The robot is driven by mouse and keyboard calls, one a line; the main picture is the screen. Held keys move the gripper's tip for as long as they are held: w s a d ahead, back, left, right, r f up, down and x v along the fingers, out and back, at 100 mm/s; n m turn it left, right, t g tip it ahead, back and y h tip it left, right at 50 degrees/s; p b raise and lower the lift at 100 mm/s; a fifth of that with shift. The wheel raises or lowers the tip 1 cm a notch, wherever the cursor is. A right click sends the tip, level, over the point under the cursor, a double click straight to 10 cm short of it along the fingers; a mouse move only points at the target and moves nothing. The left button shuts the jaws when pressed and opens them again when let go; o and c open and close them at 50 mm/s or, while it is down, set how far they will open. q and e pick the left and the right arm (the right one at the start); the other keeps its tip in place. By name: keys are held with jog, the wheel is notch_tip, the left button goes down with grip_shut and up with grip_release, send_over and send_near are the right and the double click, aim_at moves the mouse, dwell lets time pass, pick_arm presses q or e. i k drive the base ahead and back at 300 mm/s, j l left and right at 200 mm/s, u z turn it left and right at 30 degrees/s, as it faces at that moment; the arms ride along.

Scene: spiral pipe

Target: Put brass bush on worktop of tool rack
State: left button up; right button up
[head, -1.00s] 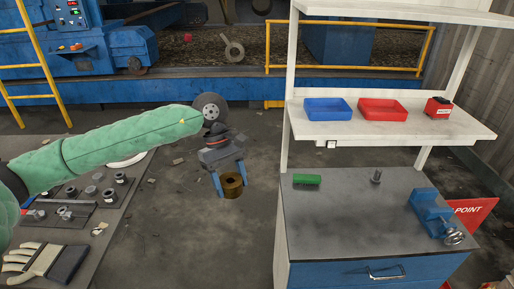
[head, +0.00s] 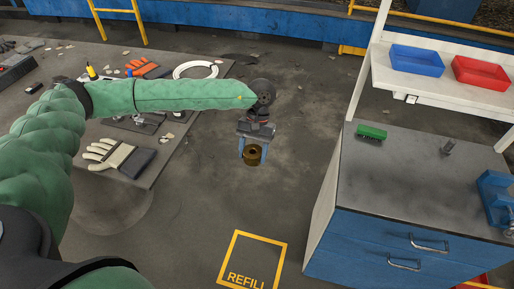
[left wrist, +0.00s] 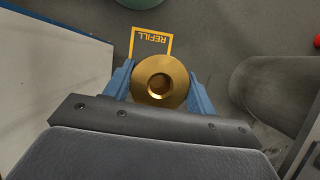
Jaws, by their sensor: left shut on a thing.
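The brass bush (head: 252,154) is a short gold cylinder with a central hole. My left gripper (head: 254,150) is shut on it, with blue fingers on either side, and holds it above the grey floor. In the left wrist view the bush (left wrist: 160,82) sits between the two blue fingers (left wrist: 160,88), its hole facing the camera. The tool rack's worktop (head: 400,185) is a dark grey surface on a blue drawer cabinet, to the right of the gripper and apart from it. My right gripper is not in view.
A shelf above holds a blue tray (head: 417,60) and a red tray (head: 482,72). A cluttered table (head: 75,62) stands at left. The worktop's middle is bare.

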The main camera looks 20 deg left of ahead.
aim_at(405, 199)
jog(key=k+l+u, duration=0.15)
jog(key=l, duration=0.25)
jog(key=l+u, duration=0.15)
jog(key=l, duration=0.2)
jog(key=k+l+u, duration=0.15)
jog(key=l, duration=0.2)
jog(key=k+l+u, duration=0.15)
jog(key=l, duration=0.2)
